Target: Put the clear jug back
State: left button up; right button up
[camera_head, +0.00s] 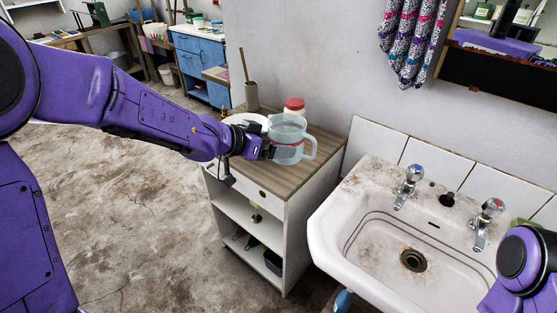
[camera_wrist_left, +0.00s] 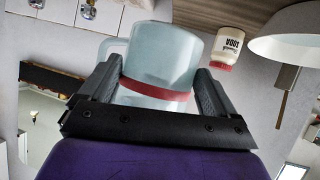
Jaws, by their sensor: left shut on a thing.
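The clear jug (camera_head: 287,133) is pale and see-through, with a red band and a handle on its right side. It is upright at the wooden top (camera_head: 262,181) of the small white cabinet; I cannot tell whether its base touches the top. My left gripper (camera_head: 270,151) is shut on the jug from the left. In the left wrist view the jug (camera_wrist_left: 163,57) sits between the two fingers (camera_wrist_left: 160,95), its red band level with them. Of my right arm only a purple part shows at the lower right; its gripper is out of view.
A jar with a red lid (camera_head: 294,105) stands behind the jug. A pale plate or bowl (camera_head: 240,120) and a holder with a stick (camera_head: 251,95) are at the back left of the top. The white sink (camera_head: 340,218) is to the right. The front of the wooden top is clear.

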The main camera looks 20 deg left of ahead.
pick_arm(q)
jog(key=w+a+f, duration=0.1)
jog(key=w+f, duration=0.1)
jog(key=w, duration=0.1)
jog(key=w+a+f, duration=0.1)
jog(key=w+f, duration=0.2)
jog(key=w+a+f, duration=0.1)
jog(key=w+f, duration=0.1)
jog(key=w, duration=0.1)
jog(key=shift+w+a+f, duration=0.15)
jog(key=shift+a+f, duration=0.05)
jog(key=shift+f, duration=0.2)
jog(key=shift+w+f, duration=0.2)
jog(key=shift+f, duration=1.55)
jog(key=shift+s+f, duration=0.1)
